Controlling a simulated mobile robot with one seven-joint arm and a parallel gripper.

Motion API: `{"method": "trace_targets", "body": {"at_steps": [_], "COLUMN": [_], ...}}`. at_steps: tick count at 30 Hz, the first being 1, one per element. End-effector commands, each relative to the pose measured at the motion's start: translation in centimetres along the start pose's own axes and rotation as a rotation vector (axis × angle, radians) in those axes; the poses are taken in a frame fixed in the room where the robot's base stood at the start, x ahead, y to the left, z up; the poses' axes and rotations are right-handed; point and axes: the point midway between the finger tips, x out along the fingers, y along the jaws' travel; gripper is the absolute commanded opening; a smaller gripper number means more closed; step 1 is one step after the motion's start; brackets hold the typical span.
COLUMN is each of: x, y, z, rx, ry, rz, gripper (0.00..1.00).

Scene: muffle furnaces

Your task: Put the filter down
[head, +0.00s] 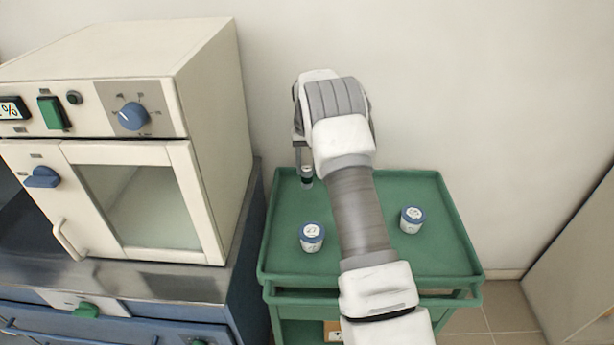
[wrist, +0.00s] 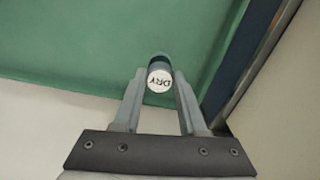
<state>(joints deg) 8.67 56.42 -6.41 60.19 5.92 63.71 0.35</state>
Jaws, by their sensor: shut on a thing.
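The filter (wrist: 160,80) is a small dark cylinder with a white top reading "DRY". In the wrist view it sits between the two fingertips of my gripper (wrist: 159,73), which is shut on it. In the head view the filter (head: 307,180) hangs upright below my gripper (head: 304,163), over the back left corner of the green cart tray (head: 385,262). I cannot tell whether its base touches the tray. My wrist hides part of my gripper in the head view.

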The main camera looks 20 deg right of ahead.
Motion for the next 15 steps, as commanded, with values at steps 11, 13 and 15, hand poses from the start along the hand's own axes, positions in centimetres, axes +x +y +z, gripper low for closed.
{"method": "trace_targets", "body": {"at_steps": [11, 13, 15], "x": [3.8, 4.1, 4.1], "y": [0.0, 0.0, 0.0], "z": [-0.1, -0.2, -0.2], "rx": [0.000, 0.000, 0.000], "ry": [-0.001, 0.000, 0.001], "rz": [0.000, 0.000, 0.000], "gripper": [0.00, 0.00, 0.00]}}
